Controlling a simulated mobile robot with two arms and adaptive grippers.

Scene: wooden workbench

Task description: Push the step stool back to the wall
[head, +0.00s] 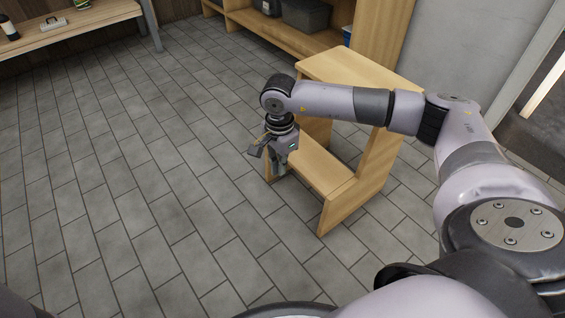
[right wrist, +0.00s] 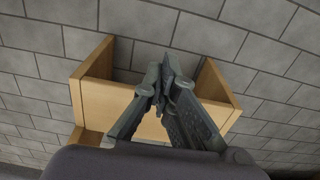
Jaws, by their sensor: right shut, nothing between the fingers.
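The step stool (head: 330,172) is light wood with a high top and a lower step, and it stands upright on the tiled floor right of centre in the head view. My right arm passes in front of it and hides part of it. My right gripper (head: 272,160) points down at the stool's left side, by the lower step; I cannot tell whether it touches. In the right wrist view the right gripper (right wrist: 165,82) is shut and empty, with the stool's wooden boards (right wrist: 100,98) behind and around it. My left gripper is not in view.
A wooden shelf unit (head: 300,38) with a dark bin (head: 305,14) stands behind the stool. A grey wall (head: 455,45) is at the back right. A wooden workbench (head: 85,22) with small items is at the upper left. The floor (head: 130,170) on the left is clear.

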